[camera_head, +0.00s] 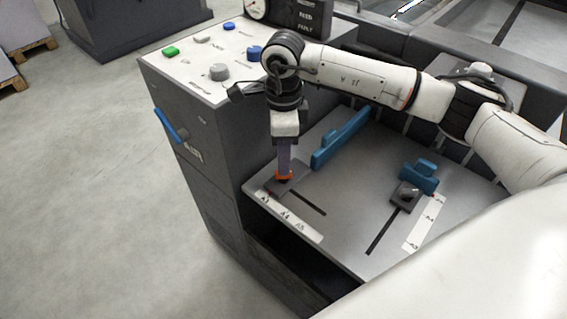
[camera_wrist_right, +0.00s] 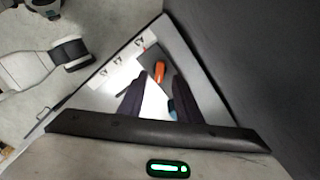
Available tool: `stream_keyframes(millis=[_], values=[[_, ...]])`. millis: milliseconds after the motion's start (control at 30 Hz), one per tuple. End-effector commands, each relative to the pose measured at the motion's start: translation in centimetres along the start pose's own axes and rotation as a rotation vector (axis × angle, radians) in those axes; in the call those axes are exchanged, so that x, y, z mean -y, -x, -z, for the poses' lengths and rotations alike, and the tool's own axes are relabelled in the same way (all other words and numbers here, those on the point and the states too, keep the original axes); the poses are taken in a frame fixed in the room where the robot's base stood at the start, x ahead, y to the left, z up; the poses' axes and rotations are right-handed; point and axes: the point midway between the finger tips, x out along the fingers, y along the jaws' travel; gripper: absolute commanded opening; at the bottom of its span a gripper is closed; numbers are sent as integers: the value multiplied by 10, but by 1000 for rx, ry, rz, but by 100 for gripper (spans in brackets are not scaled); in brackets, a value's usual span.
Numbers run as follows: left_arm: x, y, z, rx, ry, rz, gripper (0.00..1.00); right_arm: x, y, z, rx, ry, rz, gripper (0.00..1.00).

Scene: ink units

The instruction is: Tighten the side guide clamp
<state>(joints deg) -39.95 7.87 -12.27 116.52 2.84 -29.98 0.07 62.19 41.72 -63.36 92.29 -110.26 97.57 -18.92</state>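The side guide clamp at the left of the tray has a dark plate with an orange lever or knob (camera_head: 284,178) on it. The orange part also shows in the right wrist view (camera_wrist_right: 160,72). My right gripper (camera_head: 284,168) points down right over it. In the right wrist view its two dark fingers (camera_wrist_right: 157,85) stand apart, with the orange part visible in the gap near their tips. I cannot tell whether they touch it. A long blue side guide (camera_head: 341,138) stands behind the clamp. My left gripper is not in view.
A second blue guide (camera_head: 419,176) with a dark clamp block (camera_head: 406,195) stands at the right of the grey tray (camera_head: 335,210). White label strips (camera_head: 290,219) lie along the tray. The control cabinet (camera_head: 195,110) with several buttons and a blue handle (camera_head: 171,125) rises to the left.

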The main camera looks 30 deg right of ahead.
Motion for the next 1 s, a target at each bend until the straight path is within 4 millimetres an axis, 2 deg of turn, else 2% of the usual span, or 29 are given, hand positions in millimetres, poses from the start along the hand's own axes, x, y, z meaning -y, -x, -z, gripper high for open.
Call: stream_keyframes(millis=[33, 100, 333, 500, 1000], values=[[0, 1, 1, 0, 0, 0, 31, 1, 13, 0, 2, 1, 5, 31], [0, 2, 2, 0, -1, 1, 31, 0, 26, 0, 1, 1, 3, 31], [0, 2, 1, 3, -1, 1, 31, 0, 58, 0, 0, -1, 2, 31], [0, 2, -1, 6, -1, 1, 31, 0, 64, 0, 0, 0, 0, 31], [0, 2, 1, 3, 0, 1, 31, 0, 63, 0, -1, 0, 0, 31]])
